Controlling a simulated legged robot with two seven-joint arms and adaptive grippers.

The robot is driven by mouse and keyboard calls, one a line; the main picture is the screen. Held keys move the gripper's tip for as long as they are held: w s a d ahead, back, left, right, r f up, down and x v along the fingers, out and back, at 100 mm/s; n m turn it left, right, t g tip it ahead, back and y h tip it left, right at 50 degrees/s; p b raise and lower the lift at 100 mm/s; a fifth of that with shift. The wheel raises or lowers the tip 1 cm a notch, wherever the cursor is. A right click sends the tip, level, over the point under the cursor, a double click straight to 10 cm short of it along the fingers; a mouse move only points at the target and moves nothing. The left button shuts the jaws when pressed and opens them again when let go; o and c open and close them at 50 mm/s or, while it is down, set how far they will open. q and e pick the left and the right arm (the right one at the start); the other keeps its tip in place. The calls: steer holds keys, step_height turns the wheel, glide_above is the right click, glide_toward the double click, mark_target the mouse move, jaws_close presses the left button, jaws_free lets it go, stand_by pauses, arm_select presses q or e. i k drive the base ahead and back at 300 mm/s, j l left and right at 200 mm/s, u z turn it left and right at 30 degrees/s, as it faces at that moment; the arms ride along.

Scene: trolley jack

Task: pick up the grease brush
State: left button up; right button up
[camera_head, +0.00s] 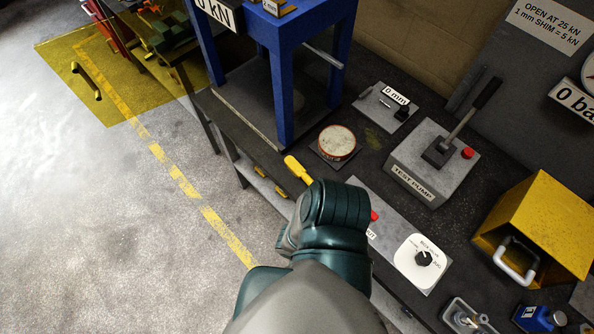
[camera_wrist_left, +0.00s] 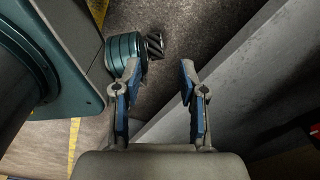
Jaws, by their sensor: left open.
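A yellow handle (camera_head: 298,170), which looks like that of the grease brush, lies at the near edge of the dark bench. It is left of a round tin (camera_head: 337,142) with a reddish rim. My arm covers the area just below the handle, and I cannot make out any bristles. My left gripper (camera_wrist_left: 159,75) shows in the left wrist view with its two fingers apart and nothing between them. No brush can be made out in that view. My right gripper is not in view.
A blue press frame (camera_head: 282,85) stands behind the tin. Right of it are a test pump (camera_head: 432,165) with a lever, a white-faced valve panel (camera_head: 422,258) and a yellow block (camera_head: 540,225). In the wrist view, a long grey edge (camera_wrist_left: 225,70) runs right of the fingers.

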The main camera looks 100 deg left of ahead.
mark_target(299, 172)
steer(key=u, duration=3.2)
